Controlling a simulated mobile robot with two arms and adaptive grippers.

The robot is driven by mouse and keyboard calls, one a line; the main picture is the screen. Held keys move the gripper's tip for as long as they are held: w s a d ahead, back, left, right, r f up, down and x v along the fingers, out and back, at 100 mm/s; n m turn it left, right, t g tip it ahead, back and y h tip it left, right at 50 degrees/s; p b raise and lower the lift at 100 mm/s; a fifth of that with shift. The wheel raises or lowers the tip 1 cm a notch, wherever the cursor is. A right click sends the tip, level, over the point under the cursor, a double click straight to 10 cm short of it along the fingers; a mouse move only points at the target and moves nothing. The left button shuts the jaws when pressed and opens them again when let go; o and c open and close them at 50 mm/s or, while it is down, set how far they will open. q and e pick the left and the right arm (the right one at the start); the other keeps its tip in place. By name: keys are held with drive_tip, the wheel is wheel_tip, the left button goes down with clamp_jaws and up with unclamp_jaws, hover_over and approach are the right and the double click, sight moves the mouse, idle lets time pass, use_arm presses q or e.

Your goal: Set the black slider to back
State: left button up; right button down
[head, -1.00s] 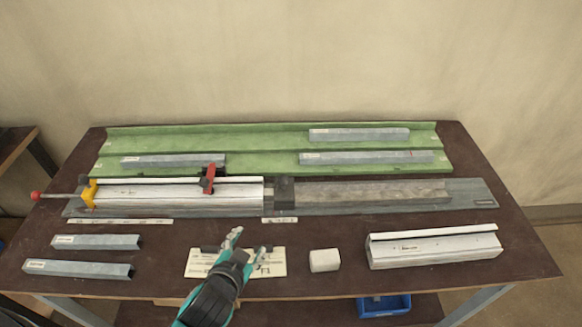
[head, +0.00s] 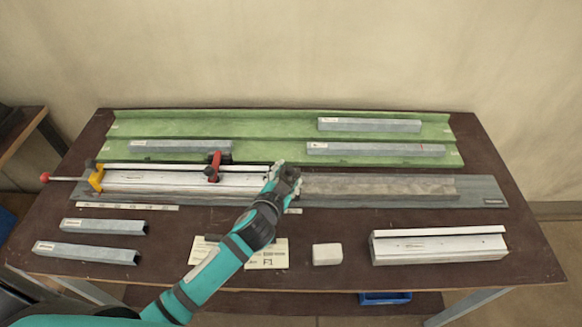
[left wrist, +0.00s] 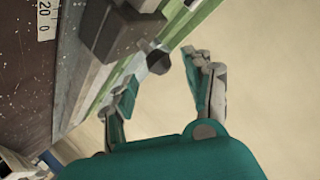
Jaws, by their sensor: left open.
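A dark block (left wrist: 112,30) with a round black knob (left wrist: 158,60) shows close up in the left wrist view; it looks like the black slider. In the head view my left gripper (head: 281,170) covers the spot at the right end of the white profile (head: 140,187), where this block stands. My left gripper also shows in the left wrist view (left wrist: 165,85). Its fingers are apart and empty, with the knob just beyond the gap between their tips. I cannot tell whether they touch it. My right gripper is in neither view now.
A red lever clamp (head: 214,166) and a yellow clamp (head: 96,180) stand at the white profile. A green tray (head: 270,130) with grey profiles lies behind. In front are a card (head: 268,256), a pale block (head: 327,254), a white profile piece (head: 438,247) and grey profiles (head: 103,226).

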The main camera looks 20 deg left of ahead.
sight(290, 173)
use_arm(q)
drive_tip(key=shift+x, duration=2)
clamp_jaws()
